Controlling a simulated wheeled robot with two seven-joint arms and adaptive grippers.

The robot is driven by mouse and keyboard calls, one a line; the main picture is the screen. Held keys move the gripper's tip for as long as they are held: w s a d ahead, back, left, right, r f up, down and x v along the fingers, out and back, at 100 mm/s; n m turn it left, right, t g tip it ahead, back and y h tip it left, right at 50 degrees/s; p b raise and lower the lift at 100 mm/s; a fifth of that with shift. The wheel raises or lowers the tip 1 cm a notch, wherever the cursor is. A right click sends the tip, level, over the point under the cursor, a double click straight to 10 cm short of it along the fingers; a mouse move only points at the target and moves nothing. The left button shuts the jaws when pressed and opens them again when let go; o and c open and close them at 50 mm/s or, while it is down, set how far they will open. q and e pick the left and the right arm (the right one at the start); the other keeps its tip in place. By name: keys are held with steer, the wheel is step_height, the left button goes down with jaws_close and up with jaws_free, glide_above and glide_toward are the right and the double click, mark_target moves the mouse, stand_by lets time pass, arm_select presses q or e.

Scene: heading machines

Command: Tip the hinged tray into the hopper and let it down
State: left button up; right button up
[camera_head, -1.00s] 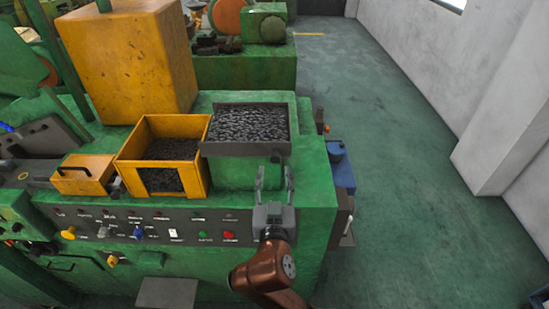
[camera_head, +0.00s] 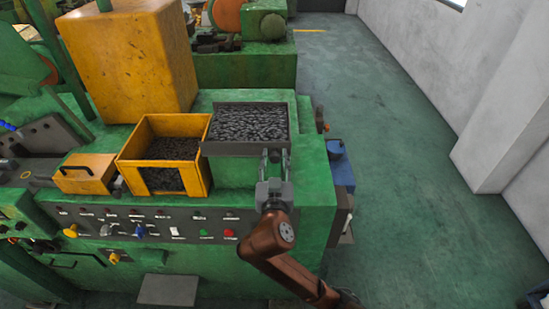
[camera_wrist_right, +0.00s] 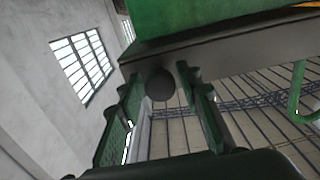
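The hinged tray (camera_head: 238,149) is a dark, shallow tray full of small dark metal pieces. It lies level on the green machine, to the right of the hopper. The hopper (camera_head: 194,182) is an open yellow bin with dark pieces inside. My right gripper (camera_head: 275,155) is at the front edge of the tray, near its right end. In the right wrist view its fingers (camera_wrist_right: 161,92) stand on either side of a dark round knob (camera_wrist_right: 161,84) below the tray's grey edge (camera_wrist_right: 210,48). They look open, with little gap. My left gripper is not in view.
A control panel (camera_head: 150,224) with knobs and buttons runs along the machine's front. A yellow box with a handle (camera_head: 84,174) sits left of the hopper, and a tall yellow housing (camera_head: 130,65) stands behind it. The floor (camera_head: 400,170) on the right is clear.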

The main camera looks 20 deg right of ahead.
jaws_close()
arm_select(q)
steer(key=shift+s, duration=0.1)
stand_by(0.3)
